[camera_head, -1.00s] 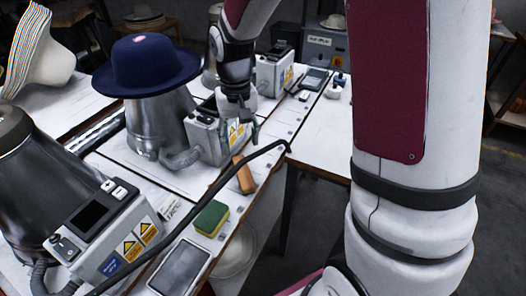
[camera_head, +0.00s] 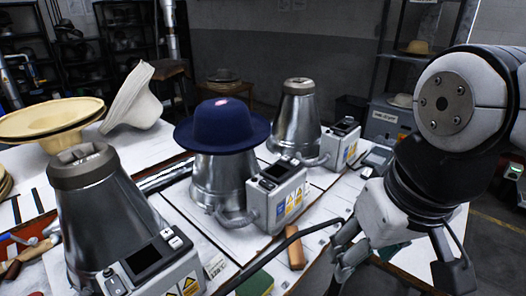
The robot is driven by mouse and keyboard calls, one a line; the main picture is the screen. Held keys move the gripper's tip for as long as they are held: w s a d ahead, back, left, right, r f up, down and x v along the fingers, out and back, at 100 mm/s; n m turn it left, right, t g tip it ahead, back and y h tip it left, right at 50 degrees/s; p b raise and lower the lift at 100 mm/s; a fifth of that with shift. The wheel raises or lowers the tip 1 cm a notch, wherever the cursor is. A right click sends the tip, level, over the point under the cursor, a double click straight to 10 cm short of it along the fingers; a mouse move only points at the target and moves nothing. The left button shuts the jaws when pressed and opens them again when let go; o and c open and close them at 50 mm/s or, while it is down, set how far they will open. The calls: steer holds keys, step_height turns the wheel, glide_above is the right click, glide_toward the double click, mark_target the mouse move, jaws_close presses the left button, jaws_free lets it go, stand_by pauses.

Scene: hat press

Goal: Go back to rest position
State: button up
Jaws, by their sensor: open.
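My gripper (camera_head: 395,262) is at the lower right of the head view, pointing down in front of the table's right edge. Its fingers are spread apart with nothing held between them. My white arm link with a round grey cap is above it. A navy blue hat (camera_head: 222,127) with a pink patch on its crown sits on the middle metal press cone (camera_head: 224,180). The hat is upright and apart from my gripper, to its left. A control box (camera_head: 277,195) stands beside that cone.
A dark-topped cone (camera_head: 98,215) stands at the front left and a bare cone (camera_head: 297,112) at the back. An orange-brown block (camera_head: 294,248) and a green sponge (camera_head: 256,284) lie near the table edge. A black cable (camera_head: 285,247) crosses there. Straw hats (camera_head: 48,118) are at left.

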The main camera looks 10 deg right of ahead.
steer(key=shift+s+f, duration=0.1)
steer(key=shift+s, duration=0.75)
steer(key=shift+t, duration=0.7)
step_height(320, 180, up, 6)
steer(key=p, duration=0.4)
steer(key=shift+f, duration=0.25)
steer(key=shift+w, duration=0.1)
